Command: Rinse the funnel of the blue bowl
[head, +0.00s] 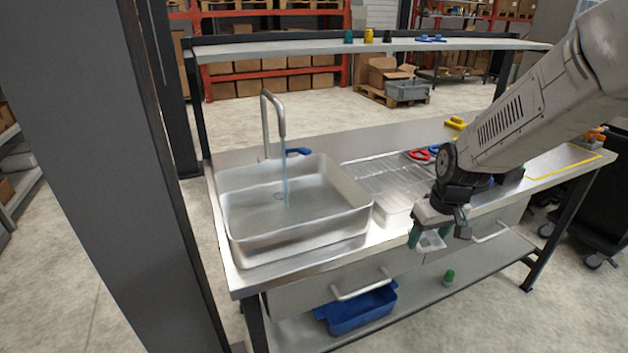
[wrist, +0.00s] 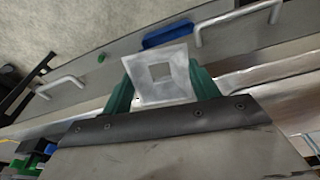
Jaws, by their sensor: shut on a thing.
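My gripper (head: 430,236) is shut on a pale grey funnel (head: 432,242), in front of the bench's front edge, right of the sink. In the wrist view, the green fingers of my gripper (wrist: 161,88) clasp the funnel (wrist: 178,58) from both sides; it is square with a square hole. I cannot make out a blue bowl for certain.
A ribbed draining area (head: 385,185) lies right of the sink. Red and blue items (head: 420,155) and a yellow item (head: 455,123) lie behind it. A blue bin (head: 358,310) and a green item (head: 449,276) are on the lower shelf. Drawer handles (head: 362,287) jut from the front.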

